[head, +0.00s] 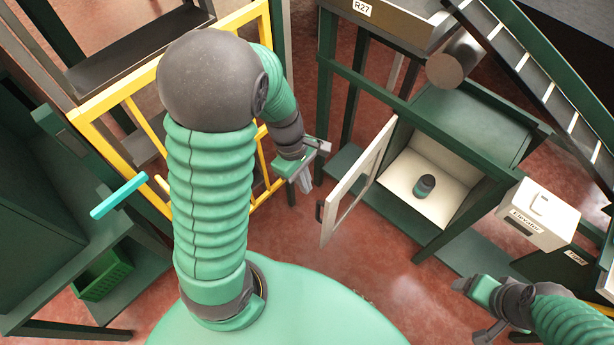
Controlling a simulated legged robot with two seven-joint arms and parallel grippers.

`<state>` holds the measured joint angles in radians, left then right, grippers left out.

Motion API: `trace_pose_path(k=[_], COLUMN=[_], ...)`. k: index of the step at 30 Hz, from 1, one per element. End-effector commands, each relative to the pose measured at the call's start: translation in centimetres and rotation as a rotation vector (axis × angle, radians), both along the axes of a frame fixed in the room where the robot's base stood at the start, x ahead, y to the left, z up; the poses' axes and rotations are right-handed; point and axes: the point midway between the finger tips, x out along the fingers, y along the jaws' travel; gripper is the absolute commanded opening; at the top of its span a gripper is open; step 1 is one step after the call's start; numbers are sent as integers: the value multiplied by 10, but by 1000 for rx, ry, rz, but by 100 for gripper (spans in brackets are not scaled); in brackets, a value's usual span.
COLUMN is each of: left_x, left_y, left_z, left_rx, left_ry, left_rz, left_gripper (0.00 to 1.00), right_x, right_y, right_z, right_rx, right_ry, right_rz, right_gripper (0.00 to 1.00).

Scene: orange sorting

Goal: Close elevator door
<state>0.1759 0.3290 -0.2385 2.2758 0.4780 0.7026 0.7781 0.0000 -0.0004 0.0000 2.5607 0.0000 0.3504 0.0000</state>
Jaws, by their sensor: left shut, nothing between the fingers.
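The elevator is a green box with a white-lined inside (449,195), right of centre in the head view. Its framed, see-through door (358,185) stands open, swung out to the left, with a dark handle (319,211) on its free edge. A small dark and green cylinder (425,186) stands inside the box. My left gripper (305,183) is shut and empty, left of the door and apart from it.
A white control box (538,214) is fixed right of the elevator. A yellow railing (110,112) stands behind my left arm, with a turquoise bar (119,196) at left. A green crate (102,274) sits low on the left. Red floor is clear in front of the door.

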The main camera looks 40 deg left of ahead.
Motion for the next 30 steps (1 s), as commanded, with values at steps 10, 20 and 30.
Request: trace_pose_path(k=[10,20,30], left_x=[0,0,1], left_y=[-35,-52,-57], left_z=[-46,-45,-44], left_rx=[0,0,0], left_ry=[-2,0,0], left_rz=[-5,-2,3], left_gripper=[0,0,0], right_x=[0,0,0], right_y=[0,0,0], right_z=[-24,-24,-21], right_rx=[0,0,0], right_ry=[-1,-1,-1], right_rz=[0,0,0], right_gripper=[75,75,75])
